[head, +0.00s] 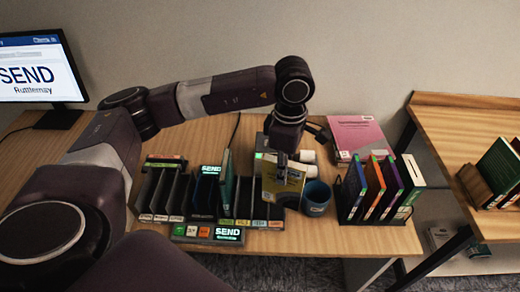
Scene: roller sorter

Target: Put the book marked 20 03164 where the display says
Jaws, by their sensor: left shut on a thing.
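My left gripper (282,158) is shut on a yellow book (283,184), held upright above the right part of the black slotted sorter (176,200). The number on the book is too small to read. The display (36,75) at the far left reads "SEND" with a word like "Ruttlemay" under it. A small lit panel (228,234) at the sorter's front also reads "SEND", as does one at its back (211,170). A dark green book (227,182) stands in a middle slot. Slot labels are too small to read. My right gripper is not in view.
A blue mug (316,200) stands just right of the held book. A black rack (350,212) with several upright books is further right, with a pink book (357,136) behind it. A second wooden table (455,135) holds more books at the right edge.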

